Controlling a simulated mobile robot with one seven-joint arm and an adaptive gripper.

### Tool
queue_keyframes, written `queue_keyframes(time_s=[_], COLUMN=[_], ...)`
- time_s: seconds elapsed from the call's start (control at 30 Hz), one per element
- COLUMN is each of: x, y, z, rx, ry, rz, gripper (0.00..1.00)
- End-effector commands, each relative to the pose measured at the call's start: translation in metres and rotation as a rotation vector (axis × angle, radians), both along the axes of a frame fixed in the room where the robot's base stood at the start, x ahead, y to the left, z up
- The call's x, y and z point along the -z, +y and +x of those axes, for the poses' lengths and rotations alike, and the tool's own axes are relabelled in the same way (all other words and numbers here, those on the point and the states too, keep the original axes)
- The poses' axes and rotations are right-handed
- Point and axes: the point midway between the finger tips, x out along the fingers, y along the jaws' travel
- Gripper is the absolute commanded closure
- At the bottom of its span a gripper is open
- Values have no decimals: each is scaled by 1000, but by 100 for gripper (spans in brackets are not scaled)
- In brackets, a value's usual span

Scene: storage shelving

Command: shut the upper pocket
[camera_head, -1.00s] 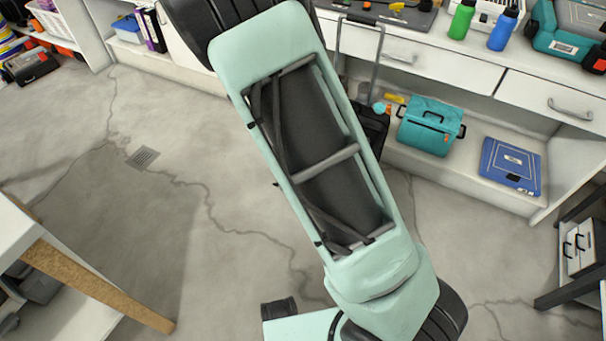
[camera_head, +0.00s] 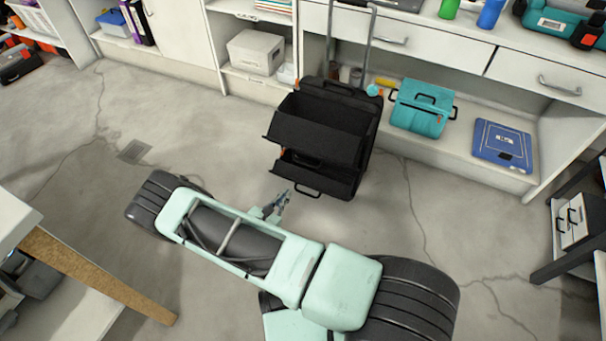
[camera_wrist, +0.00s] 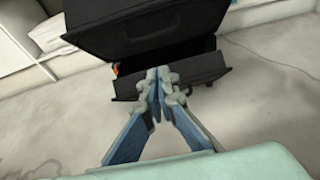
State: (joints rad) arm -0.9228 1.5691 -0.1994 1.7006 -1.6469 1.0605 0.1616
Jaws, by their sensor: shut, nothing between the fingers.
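A black wheeled case (camera_head: 350,110) stands on the floor against the bench. Its upper pocket (camera_head: 312,140) is tilted open toward the front, with a dark gap at its top. The lower pocket (camera_head: 320,178) below it also stands open. In the wrist view, the upper pocket (camera_wrist: 150,32) fills the top, its handle facing me, and the lower pocket (camera_wrist: 203,77) shows beneath it. My gripper (camera_head: 286,195) is shut and empty, low in front of the case. In the wrist view its fingertips (camera_wrist: 157,74) overlap the lower pocket's front; I cannot tell whether they touch.
A pull handle (camera_head: 370,35) rises behind the case. A teal box (camera_head: 420,108) and a blue case (camera_head: 502,145) lie on the low shelf to the right. A grey box (camera_head: 256,52) is on a shelf behind left. The concrete floor (camera_head: 85,190) at left is clear.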

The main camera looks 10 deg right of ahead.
Motion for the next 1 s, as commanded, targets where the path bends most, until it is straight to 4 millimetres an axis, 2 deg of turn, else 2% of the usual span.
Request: queue_keyframes(time_s=[0.13, 0.27, 0.67, 0.8, 1.0], x=[11, 17, 44, 32, 24], y=[0, -10, -56, -67, -75], z=[-3, 8, 72, 88, 99], rx=[-23, -20, -18, -19, -20], ry=[9, 9, 8, 8, 10], rz=[-10, -10, -9, -9, -8], gripper=[100, 100, 100, 100, 100])
